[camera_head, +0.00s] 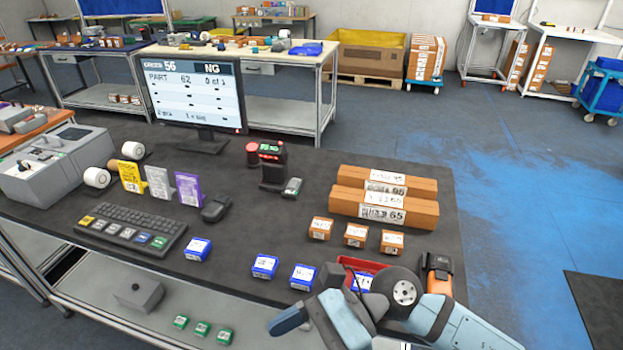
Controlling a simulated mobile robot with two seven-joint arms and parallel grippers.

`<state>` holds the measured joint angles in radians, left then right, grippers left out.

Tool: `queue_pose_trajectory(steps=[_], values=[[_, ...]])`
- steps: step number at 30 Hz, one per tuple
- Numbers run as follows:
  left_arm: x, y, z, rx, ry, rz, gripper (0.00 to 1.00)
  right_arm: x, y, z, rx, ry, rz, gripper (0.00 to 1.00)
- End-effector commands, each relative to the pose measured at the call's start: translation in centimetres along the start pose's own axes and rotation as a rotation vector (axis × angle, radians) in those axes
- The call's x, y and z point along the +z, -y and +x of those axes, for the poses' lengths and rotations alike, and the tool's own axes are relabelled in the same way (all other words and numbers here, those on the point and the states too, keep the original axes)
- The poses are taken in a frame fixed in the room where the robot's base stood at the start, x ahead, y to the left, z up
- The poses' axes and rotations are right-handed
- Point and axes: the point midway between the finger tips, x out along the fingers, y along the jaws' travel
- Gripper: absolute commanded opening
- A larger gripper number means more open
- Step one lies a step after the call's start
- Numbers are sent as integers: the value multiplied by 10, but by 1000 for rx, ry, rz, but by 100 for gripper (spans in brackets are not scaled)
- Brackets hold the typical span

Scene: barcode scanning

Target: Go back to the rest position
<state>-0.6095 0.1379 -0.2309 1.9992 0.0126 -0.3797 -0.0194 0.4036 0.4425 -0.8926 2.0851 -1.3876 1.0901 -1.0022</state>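My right arm comes in from the lower right, and its gripper (308,318) is low in the picture over the table's front edge. Its fingers are seen side-on and partly cut off, so I cannot tell whether they are open or shut. My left gripper is out of view. A barcode scanner (293,187) stands by its dark base on the black table. An orange and black device (438,273) stands beyond my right arm. Blue boxes (264,266) lie along the front of the table. A red tray (350,263) is partly hidden behind my arm.
Small brown boxes (355,235) and two long brown boxes (384,207) lie on the right side of the table. A monitor (197,93) and a keyboard (130,229) stand to the left. A lower shelf (205,300) holds small green boxes. Blue floor (520,190) is open to the right.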

Motion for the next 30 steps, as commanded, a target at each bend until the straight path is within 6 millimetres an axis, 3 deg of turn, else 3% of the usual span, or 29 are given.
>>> queue_pose_trajectory(steps=[1, 4, 8, 11, 14, 15, 19, 20, 24, 30], values=[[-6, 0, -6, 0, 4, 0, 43, 19, 4, 0, -58, 176, 155, 85], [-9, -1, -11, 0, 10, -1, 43, 42, 22, -18, -164, 517, 478, 85], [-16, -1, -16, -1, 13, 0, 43, 34, 47, -62, -277, 959, 927, 85], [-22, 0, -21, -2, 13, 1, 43, -3, 56, -101, -342, 1306, 1281, 85], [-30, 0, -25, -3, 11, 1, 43, -62, 48, -134, -391, 1662, 1630, 85], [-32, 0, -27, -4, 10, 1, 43, -91, 38, -143, -407, 1809, 1765, 85], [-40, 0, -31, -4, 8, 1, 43, -172, -7, -157, -430, 2226, 2111, 85], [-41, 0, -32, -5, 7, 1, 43, -188, -19, -156, 415, -2226, -2095, 85], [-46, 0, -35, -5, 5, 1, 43, -237, -66, -151, 328, -2014, -1829, 85], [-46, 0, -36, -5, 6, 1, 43, -262, -94, -145, 283, -1903, -1685, 85]])
